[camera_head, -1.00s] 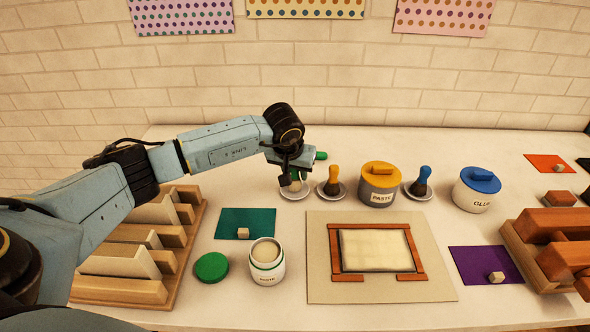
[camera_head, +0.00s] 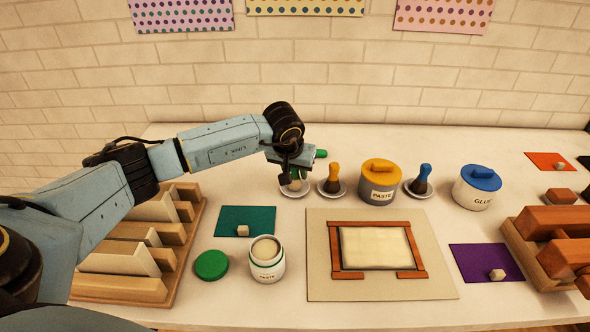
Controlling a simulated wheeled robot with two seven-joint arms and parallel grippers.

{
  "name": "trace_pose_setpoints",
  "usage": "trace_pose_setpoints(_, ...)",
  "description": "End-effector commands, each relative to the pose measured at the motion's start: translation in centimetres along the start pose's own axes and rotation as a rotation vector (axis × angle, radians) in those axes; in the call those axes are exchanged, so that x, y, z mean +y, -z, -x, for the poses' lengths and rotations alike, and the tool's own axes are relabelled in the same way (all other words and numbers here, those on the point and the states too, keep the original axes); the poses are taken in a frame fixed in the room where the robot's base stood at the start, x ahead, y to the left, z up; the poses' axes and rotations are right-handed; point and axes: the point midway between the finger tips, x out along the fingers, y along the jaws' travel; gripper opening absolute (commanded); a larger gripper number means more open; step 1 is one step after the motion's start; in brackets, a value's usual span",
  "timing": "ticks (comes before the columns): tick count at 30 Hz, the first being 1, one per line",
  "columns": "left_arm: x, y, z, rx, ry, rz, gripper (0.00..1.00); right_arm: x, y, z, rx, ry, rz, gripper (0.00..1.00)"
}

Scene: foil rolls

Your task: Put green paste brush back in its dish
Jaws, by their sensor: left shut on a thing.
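My left gripper (camera_head: 293,178) is at the back of the table, over a small pale dish (camera_head: 295,191). It is shut on the green paste brush (camera_head: 321,154), whose green end shows to the right of the gripper. The gripper hides most of the brush. The dark bristles seem to be at or just above the dish; I cannot tell if they touch. The open white paste jar (camera_head: 267,270) stands at the front, its green lid (camera_head: 211,265) beside it. My right gripper is not in view.
A yellow brush (camera_head: 334,176) in its dish stands close to the right of my gripper. Beyond it are a yellow-lidded paste jar (camera_head: 378,190), a blue brush (camera_head: 423,177) and a blue-lidded glue jar (camera_head: 476,193). A framed board (camera_head: 432,284) lies in front.

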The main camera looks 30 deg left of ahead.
Motion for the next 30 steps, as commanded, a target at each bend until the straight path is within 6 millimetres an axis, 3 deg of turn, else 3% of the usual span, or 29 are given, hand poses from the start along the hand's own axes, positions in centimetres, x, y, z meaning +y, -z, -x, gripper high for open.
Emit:
trace_pose_setpoints(23,-0.02,-0.23,-0.61,0.000,0.000,0.001,0.09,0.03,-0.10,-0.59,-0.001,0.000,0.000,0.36)
trace_pose_setpoints(24,-0.02,-0.24,-0.61,0.000,0.000,0.001,0.37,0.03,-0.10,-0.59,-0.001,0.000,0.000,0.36)
trace_pose_setpoints(28,-0.02,-0.24,-0.61,0.000,0.000,0.000,0.54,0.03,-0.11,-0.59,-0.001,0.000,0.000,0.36)
trace_pose_setpoints(30,-0.02,-0.24,-0.61,0.000,0.000,0.000,0.57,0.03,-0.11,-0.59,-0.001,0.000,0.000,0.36)
